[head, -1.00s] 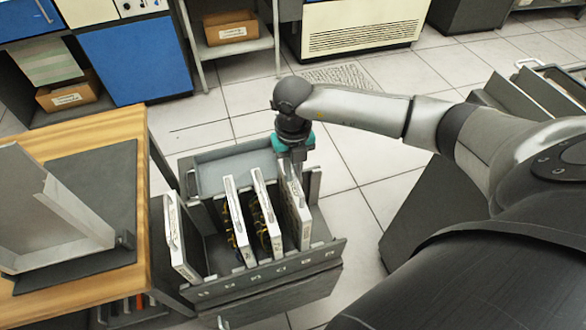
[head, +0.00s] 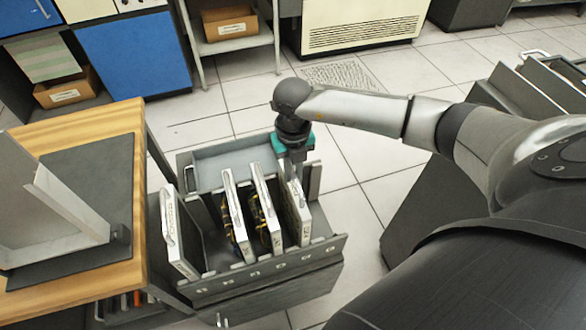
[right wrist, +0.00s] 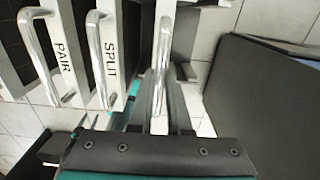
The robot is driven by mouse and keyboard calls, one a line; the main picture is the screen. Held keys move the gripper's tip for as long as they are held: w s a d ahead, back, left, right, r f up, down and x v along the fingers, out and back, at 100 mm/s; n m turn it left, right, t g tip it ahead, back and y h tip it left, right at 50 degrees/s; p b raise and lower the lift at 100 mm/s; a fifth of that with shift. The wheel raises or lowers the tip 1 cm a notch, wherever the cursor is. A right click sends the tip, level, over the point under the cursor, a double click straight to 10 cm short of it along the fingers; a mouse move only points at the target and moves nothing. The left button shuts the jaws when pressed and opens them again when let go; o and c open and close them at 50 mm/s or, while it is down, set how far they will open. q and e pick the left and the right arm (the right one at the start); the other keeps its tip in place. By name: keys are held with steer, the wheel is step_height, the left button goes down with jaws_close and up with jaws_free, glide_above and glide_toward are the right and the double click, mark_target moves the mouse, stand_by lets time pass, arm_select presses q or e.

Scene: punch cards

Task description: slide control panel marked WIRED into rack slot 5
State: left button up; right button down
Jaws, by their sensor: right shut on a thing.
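My right gripper (head: 291,172) is shut on the handle of a white control panel (head: 299,215), the rightmost in the grey rack (head: 262,284). In the right wrist view, the metal handle (right wrist: 162,60) stands between the fingers. This panel is upright between the rack walls, its lower front end near the fifth slot mark from the left. Its word cannot be read, and the gripper hides its upper back part. To its left stand panels marked SPLIT (right wrist: 112,62) and PAIR (right wrist: 62,58). Another white panel (head: 176,238) is at the rack's far left. My left gripper is not in view.
A wooden table (head: 90,280) with a dark mat (head: 107,175) and a grey angled stand (head: 55,215) is left of the rack. A grey tray (head: 225,160) lies behind the panels. Tiled floor is clear behind the rack.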

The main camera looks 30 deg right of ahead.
steer(key=shift+w+r, duration=0.1)
steer(key=shift+r, duration=0.05)
steer(key=c, duration=0.8)
jaws_free()
steer(key=shift+s+f, duration=0.2)
steer(key=shift+s, duration=0.05)
step_height(320, 180, up, 16)
steer(key=shift+w+f+p, duration=0.1)
steer(key=shift+f+p, duration=0.1)
steer(key=shift+p, duration=1)
